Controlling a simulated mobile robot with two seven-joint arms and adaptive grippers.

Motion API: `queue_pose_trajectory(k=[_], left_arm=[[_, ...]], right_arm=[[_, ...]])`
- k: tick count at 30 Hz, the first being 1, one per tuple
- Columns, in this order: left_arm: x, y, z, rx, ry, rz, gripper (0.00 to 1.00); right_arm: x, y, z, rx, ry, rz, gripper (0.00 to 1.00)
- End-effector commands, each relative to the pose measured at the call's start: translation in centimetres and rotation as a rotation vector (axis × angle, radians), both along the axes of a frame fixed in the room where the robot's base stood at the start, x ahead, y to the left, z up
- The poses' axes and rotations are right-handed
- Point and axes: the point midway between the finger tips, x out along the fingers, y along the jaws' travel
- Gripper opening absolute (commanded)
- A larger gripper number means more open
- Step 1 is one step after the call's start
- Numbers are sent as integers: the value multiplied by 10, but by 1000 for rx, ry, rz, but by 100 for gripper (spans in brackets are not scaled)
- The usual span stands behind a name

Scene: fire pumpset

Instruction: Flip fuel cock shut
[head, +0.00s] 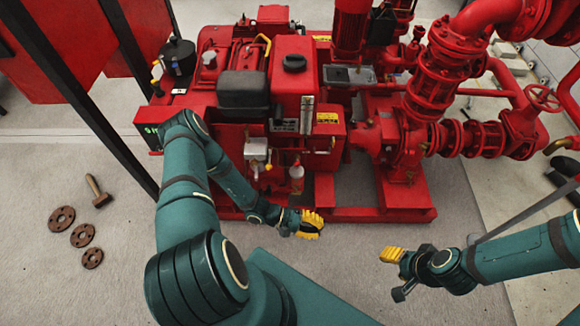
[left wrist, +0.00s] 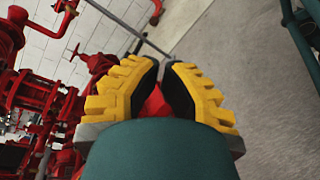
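The fuel cock cannot be picked out for certain. Small silver fittings with a yellow part (head: 257,152) and a pale-bowled fitting (head: 296,172) sit on the front of the red engine (head: 294,62). My left gripper (head: 311,224) has yellow fingers and hangs low in front of the red base frame, below and right of these fittings. The left wrist view shows its fingers (left wrist: 163,66) near each other with a narrow gap, nothing clearly held, and red behind. My right gripper (head: 390,255) is apart from the machine at lower right; its finger gap is hidden.
Red pump pipes (head: 430,90) and a handwheel (head: 543,98) stand to the right. A dark post (head: 110,135) runs down at the left. Rusty flanges (head: 82,235) and a mallet (head: 97,190) lie on the left floor. Grey floor is clear between my grippers.

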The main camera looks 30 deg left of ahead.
Motion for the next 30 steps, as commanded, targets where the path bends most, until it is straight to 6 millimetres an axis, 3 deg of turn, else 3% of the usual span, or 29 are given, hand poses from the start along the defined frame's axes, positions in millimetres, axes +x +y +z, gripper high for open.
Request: queue_pose_trajectory(k=[3, 5, 9, 12, 17, 26, 30], left_arm=[[30, 58, -17, -95, -172, 408, 0], [37, 93, -25, -92, -261, 597, 0], [32, 161, -42, -16, -418, 943, 0], [23, 191, -48, 42, -479, 1089, 0], [17, 207, -52, 82, -515, 1164, 0], [19, 206, -51, 80, -514, 1161, 0], [29, 205, -50, 79, -515, 1158, 0]], right_arm=[[-1, 0, 5, 0, 2, 1, 47], [-1, 0, 6, 0, 3, 1, 47], [-1, 0, 8, 0, 4, 1, 47], [-2, 0, 8, 0, 4, 1, 47], [-2, 0, 9, 1, 5, 1, 47], [-2, 0, 8, 0, 4, 1, 47], [-2, 0, 7, 0, 4, 1, 47]])
